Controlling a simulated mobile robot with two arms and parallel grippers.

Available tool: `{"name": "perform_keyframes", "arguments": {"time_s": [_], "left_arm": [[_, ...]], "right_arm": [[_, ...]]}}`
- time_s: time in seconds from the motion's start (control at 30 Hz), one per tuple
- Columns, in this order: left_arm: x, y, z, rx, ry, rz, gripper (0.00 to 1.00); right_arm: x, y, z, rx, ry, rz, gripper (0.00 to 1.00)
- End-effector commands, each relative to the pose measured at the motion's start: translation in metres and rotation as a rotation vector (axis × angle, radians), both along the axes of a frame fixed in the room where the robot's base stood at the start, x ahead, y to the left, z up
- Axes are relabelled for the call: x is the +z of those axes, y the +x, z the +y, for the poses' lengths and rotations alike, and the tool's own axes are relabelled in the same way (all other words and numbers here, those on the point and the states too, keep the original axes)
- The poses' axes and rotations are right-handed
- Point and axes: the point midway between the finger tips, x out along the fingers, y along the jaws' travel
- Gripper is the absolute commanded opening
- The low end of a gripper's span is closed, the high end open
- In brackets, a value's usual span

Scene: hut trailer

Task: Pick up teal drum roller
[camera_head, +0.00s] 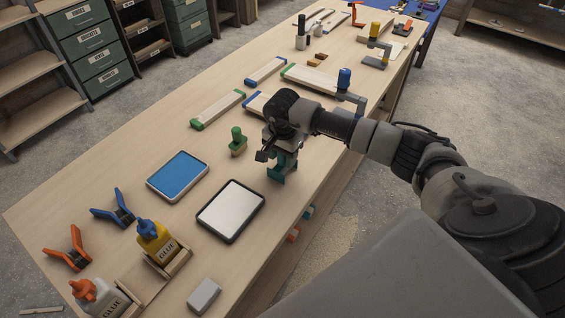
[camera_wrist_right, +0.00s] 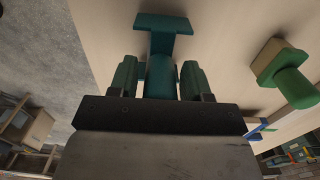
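The teal drum roller (camera_head: 281,173) stands near the right edge of the workbench, under my right gripper (camera_head: 276,157). The gripper partly hides it. In the right wrist view the roller (camera_wrist_right: 160,45) shows a flat teal end and a neck between the two fingers of my right gripper (camera_wrist_right: 159,78). Gaps show beside the neck, but a wider teal part lower down reaches close to both fingers. I cannot tell whether they press on it, or whether the roller touches the bench. My left gripper is not in view.
A green stamp-like tool (camera_head: 237,143) stands just left of my right gripper; it also shows in the wrist view (camera_wrist_right: 289,77). A white-topped tray (camera_head: 231,210) and a blue-topped tray (camera_head: 178,176) lie in front. Green-ended (camera_head: 218,109) and blue-ended boards lie beyond.

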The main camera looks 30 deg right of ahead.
Motion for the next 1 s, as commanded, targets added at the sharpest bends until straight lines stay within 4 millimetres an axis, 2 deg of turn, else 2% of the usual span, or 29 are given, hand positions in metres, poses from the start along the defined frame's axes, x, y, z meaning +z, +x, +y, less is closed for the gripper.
{"name": "perform_keyframes", "arguments": {"time_s": [0.03, 0.2, 0.27, 0.3, 0.67, 0.77, 0.87, 1.0], "left_arm": [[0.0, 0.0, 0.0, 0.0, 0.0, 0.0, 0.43], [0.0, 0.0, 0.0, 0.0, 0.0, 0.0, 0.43], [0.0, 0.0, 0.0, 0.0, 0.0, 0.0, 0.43], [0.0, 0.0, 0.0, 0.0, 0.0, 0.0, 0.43], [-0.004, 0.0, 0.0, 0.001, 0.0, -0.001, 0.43], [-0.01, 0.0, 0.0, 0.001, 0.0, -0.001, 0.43], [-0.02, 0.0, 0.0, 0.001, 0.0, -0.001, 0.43], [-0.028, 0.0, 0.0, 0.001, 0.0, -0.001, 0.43]], "right_arm": [[0.0, 0.0, 0.0, 0.0, 0.0, 0.0, 0.4], [0.0, 0.0, 0.0, 0.0, 0.0, 0.0, 0.14], [0.0, 0.0, 0.0, 0.0, 0.0, 0.0, 0.05], [0.001, 0.0, 0.0, 0.0, 0.0, -0.001, 0.03], [0.007, 0.001, 0.0, 0.001, 0.001, -0.004, 0.03], [0.018, 0.001, 0.0, 0.001, 0.0, -0.005, 0.03], [0.037, 0.002, 0.0, 0.002, -0.001, -0.009, 0.03], [0.054, -0.027, -0.01, 0.001, -0.006, -0.002, 0.03]]}}
